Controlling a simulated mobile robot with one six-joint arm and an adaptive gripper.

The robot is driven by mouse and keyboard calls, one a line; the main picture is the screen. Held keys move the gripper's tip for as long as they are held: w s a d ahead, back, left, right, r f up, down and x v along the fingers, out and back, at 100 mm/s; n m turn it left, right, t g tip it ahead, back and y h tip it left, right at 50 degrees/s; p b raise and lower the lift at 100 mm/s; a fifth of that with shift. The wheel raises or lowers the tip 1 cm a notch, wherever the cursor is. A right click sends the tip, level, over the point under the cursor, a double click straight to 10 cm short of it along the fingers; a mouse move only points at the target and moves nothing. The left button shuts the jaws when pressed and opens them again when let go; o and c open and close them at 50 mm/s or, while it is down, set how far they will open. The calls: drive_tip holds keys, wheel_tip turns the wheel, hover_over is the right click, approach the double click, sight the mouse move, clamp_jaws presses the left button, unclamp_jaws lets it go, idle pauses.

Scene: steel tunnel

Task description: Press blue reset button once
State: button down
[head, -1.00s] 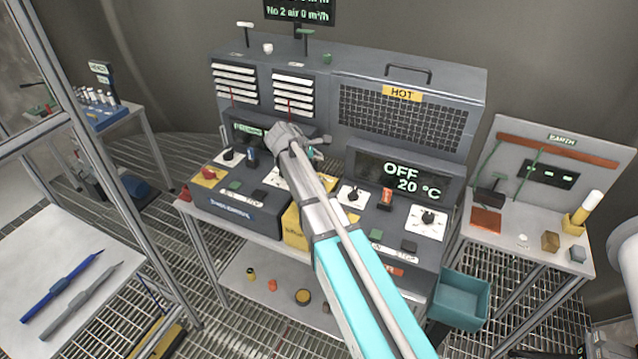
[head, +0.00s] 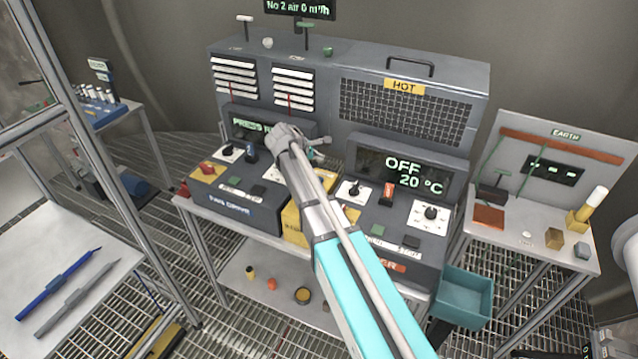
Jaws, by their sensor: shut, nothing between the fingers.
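The blue reset button (head: 251,151) appears as a small dark blue upright block with a white mark on the left console's sloping panel, just below its display (head: 250,126). The visible display text begins "PRESS R"; the rest is hidden behind my arm. My gripper (head: 318,147) is just right of my wrist, mostly hidden by the arm, with only small parts showing. It is shut and empty. It appears to the right of the blue button in the picture. Their exact distance in depth cannot be told.
A red knob on a yellow plate (head: 208,171) and a dial (head: 230,152) are left of the blue button. The right console shows "OFF 20 °C" (head: 408,172), with an orange switch (head: 388,193) and dials. A framed post (head: 105,150) stands at left.

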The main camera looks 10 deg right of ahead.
sight(322, 177)
drive_tip(key=shift+f+b, duration=2.65)
drive_tip(key=shift+f, duration=0.35)
drive_tip(key=shift+f, duration=0.15)
drive_tip(key=shift+f+b, duration=0.3)
drive_tip(key=shift+b, duration=0.15)
drive_tip(key=shift+f+b, duration=0.4)
drive_tip(key=shift+r, duration=0.2)
idle(0.5)
drive_tip(key=shift+r+p, duration=0.7)
drive_tip(key=shift+p, duration=0.15)
wheel_tip(322, 177, up, 5)
drive_tip(key=p, duration=0.5)
